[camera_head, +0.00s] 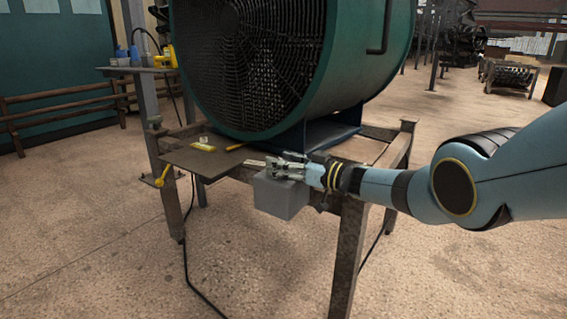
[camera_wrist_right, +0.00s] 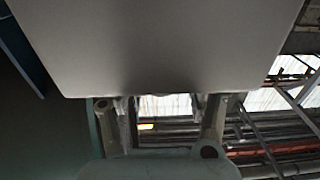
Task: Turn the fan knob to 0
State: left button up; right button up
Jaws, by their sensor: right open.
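A large green drum fan (camera_head: 365,50) with a dark wire grille stands on a metal stand. A grey control box (camera_head: 280,197) is fixed at the stand's front edge; its pale face (camera_wrist_right: 160,45) fills the upper part of the right wrist view. My right gripper (camera_head: 284,165) is at the upper edge of this box. In the wrist view its fingers (camera_wrist_right: 160,108) are spread, reaching the box's edge. The fan knob cannot be made out; the gripper or box may hide it. I cannot tell whether the fingers touch anything. My left gripper is not in view.
A brown board (camera_head: 205,165) beside the box holds a yellow tool (camera_head: 202,147) and a pencil-like item. A small side table (camera_head: 135,69) with bottles stands at the back left. A black cable (camera_head: 186,260) hangs to the floor. The floor in front is clear.

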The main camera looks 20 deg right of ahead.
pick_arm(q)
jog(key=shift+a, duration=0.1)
pick_arm(e)
jog(key=shift+s+d, duration=0.3)
jog(key=v, duration=1.1)
jog(key=shift+s, duration=0.1)
jog(key=s+f+m+g+h+p, duration=0.2)
jog(key=s+f+m+h+p, duration=0.25)
jog(key=s+f, duration=1)
jog(key=s+f+m+g+h+p, duration=0.1)
jog(key=s+f+m+h+p, duration=0.35)
jog(key=s+f, duration=1.05)
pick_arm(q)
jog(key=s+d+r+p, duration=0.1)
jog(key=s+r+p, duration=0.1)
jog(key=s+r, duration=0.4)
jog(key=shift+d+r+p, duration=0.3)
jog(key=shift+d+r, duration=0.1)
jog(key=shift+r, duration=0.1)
pick_arm(e)
jog(key=s+f+g+h, duration=0.1)
jog(key=s+f+g, duration=0.1)
jog(key=s, duration=1)
jog(key=s+f+n+g+h, duration=0.1)
jog(key=s+g, duration=0.4)
jog(key=s, duration=0.7)
jog(key=s+d+f+g+h, duration=0.1)
jog(key=s+f+g, duration=0.2)
jog(key=s, duration=1)
jog(key=shift+f+n+g, duration=0.3)
